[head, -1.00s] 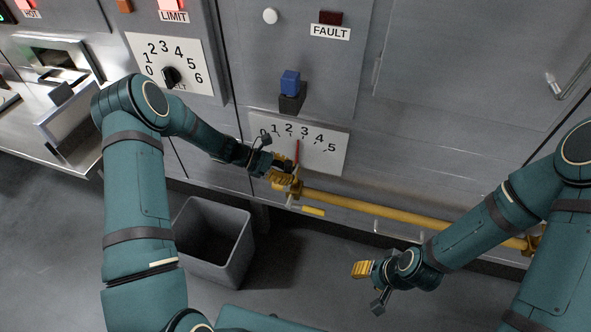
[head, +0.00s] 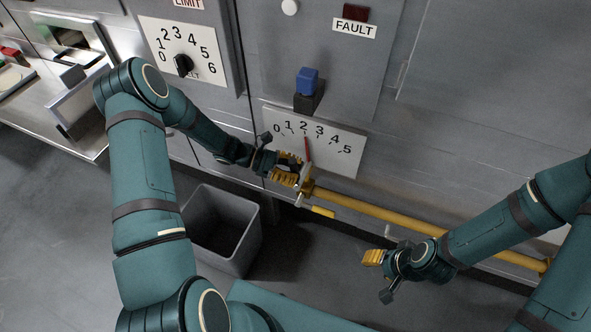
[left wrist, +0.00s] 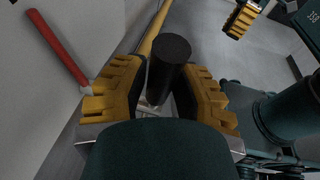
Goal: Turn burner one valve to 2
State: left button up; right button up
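The burner valve is on the yellow gas pipe (head: 420,220), below a white dial plate (head: 340,155) marked 0 to 5. Its red pointer (head: 307,148) tilts slightly left, with its tip near the 2; it also shows in the left wrist view (left wrist: 58,52). My left gripper (head: 290,175) is at the valve. In the left wrist view its yellow-padded fingers close on both sides of the black handle (left wrist: 168,62). My right gripper (head: 377,277) is open and empty, low and to the right of the valve, away from the panel.
A second dial (head: 183,65) marked 0 to 6 is at upper left. A blue block-shaped control (head: 307,80) sits above the valve plate, below the FAULT lamp (head: 355,13). A grey bin (head: 225,230) stands on the floor below my left forearm.

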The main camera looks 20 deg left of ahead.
pick_arm(q)
jog(key=shift+o, duration=1.4)
jog(key=shift+a, duration=0.15)
jog(key=v, duration=1.1)
jog(key=shift+a, duration=0.4)
jog(key=shift+r, duration=0.1)
